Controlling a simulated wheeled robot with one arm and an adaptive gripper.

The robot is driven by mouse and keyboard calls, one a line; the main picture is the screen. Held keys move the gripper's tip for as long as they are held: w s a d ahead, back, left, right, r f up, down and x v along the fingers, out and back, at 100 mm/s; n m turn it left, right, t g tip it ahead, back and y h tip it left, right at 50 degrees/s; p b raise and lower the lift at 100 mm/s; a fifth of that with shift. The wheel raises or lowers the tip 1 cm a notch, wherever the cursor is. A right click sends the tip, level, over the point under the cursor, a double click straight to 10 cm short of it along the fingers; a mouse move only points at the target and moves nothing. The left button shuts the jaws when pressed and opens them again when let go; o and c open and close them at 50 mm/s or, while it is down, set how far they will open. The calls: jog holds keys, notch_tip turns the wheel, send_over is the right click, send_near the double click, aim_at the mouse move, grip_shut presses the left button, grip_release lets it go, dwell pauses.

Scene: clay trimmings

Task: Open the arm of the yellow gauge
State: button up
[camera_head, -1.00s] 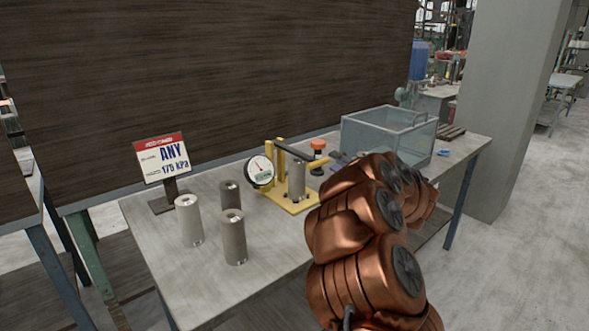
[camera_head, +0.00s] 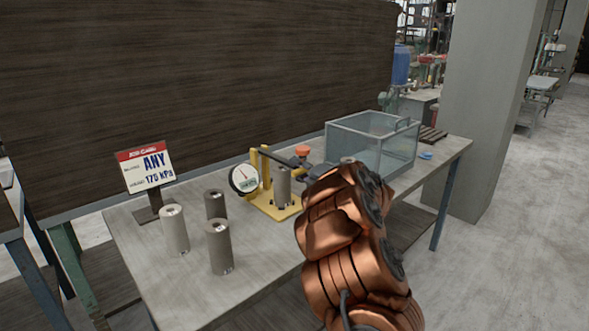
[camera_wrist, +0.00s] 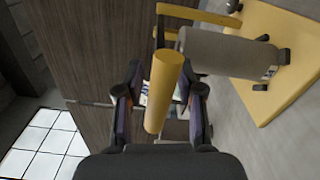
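The yellow gauge (camera_head: 285,211) stands on the workbench, with a round white dial (camera_head: 243,179) at its left. A grey cylinder (camera_head: 282,187) stands on its yellow base, also seen in the wrist view (camera_wrist: 228,52). Its dark arm (camera_head: 277,157) reaches across the top of that cylinder, toward my gripper. In the wrist view a yellow cylindrical handle (camera_wrist: 163,92) lies between my gripper's fingers (camera_wrist: 162,90). The fingers look apart, with a gap beside the handle; contact is unclear. In the head view my copper arm hides most of the gripper.
Several loose grey cylinders, such as one at the front (camera_head: 219,246), stand left of the gauge. A clear bin (camera_head: 366,150) stands behind my arm. An orange-topped object (camera_head: 302,151) is behind the gauge.

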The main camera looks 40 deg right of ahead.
jog(key=shift+w, duration=0.1)
grip_shut()
dwell(0.5)
